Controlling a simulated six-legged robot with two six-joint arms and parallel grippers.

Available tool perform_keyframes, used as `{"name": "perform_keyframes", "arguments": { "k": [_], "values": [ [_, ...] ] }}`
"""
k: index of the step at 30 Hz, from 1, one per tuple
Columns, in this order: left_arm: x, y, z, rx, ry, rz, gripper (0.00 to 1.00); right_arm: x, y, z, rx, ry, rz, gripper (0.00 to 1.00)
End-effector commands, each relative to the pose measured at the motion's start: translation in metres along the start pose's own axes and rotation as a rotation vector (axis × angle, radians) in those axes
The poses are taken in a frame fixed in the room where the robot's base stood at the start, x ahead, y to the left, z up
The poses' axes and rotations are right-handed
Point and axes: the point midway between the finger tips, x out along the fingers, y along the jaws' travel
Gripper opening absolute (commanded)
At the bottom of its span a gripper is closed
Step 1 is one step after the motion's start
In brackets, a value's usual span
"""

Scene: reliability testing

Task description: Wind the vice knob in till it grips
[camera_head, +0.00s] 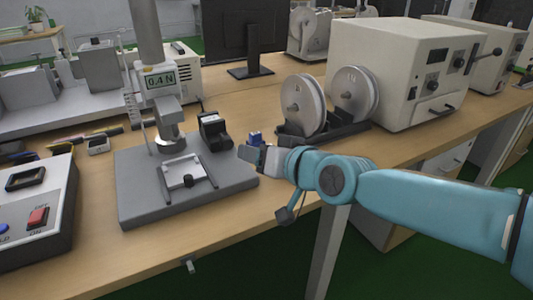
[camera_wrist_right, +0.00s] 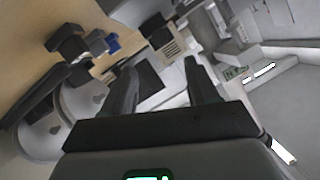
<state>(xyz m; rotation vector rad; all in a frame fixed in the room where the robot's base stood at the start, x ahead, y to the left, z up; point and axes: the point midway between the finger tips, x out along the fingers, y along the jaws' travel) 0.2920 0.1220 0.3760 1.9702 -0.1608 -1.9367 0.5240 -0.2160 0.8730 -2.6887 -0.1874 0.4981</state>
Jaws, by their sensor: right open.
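The small vice (camera_head: 182,170) is a pale grey block on the dark grey base plate (camera_head: 140,205) of a force test stand. Its black knob (camera_head: 187,181) faces the front edge of the plate. I cannot tell whether the vice holds anything. My right gripper (camera_head: 252,156) is to the right of the plate, apart from the knob and pointing left. In the right wrist view its two fingers (camera_wrist_right: 160,72) are spread with nothing held between them. I cannot make out the vice there. My left gripper is not in view.
The stand's gauge (camera_head: 160,80) reads 0.4 N above the vice. Two grey reels (camera_head: 303,104) stand farther right. A switch box (camera_head: 35,210) is at left. The bench front is mostly clear.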

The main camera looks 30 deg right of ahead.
Motion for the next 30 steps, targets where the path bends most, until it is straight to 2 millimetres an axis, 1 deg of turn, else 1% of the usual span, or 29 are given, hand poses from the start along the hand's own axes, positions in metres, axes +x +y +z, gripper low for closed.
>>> {"name": "perform_keyframes", "arguments": {
  "k": [1,3,6,17,20,24,27,30],
  "values": [
    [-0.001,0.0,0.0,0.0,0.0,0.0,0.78,-0.007,0.0,-0.001,0.0,0.002,0.0,0.58],
    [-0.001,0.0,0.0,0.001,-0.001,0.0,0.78,-0.014,0.0,-0.001,0.0,0.001,0.0,0.58],
    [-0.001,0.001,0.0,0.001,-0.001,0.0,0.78,-0.018,0.0,0.0,0.0,-0.001,0.0,0.58],
    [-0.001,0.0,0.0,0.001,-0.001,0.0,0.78,-0.019,0.0,0.0,-0.019,0.001,0.0,0.58],
    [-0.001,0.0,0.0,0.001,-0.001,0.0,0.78,-0.019,0.0,-0.013,-0.085,0.061,0.001,0.58],
    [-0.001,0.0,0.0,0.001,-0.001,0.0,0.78,-0.023,0.0,-0.041,-0.188,0.214,0.019,0.58],
    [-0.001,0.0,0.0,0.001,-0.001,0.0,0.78,-0.028,0.001,-0.059,-0.256,0.329,0.046,0.58],
    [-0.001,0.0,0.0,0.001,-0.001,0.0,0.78,-0.029,0.003,-0.069,-0.322,0.423,0.085,0.58]
  ]
}}
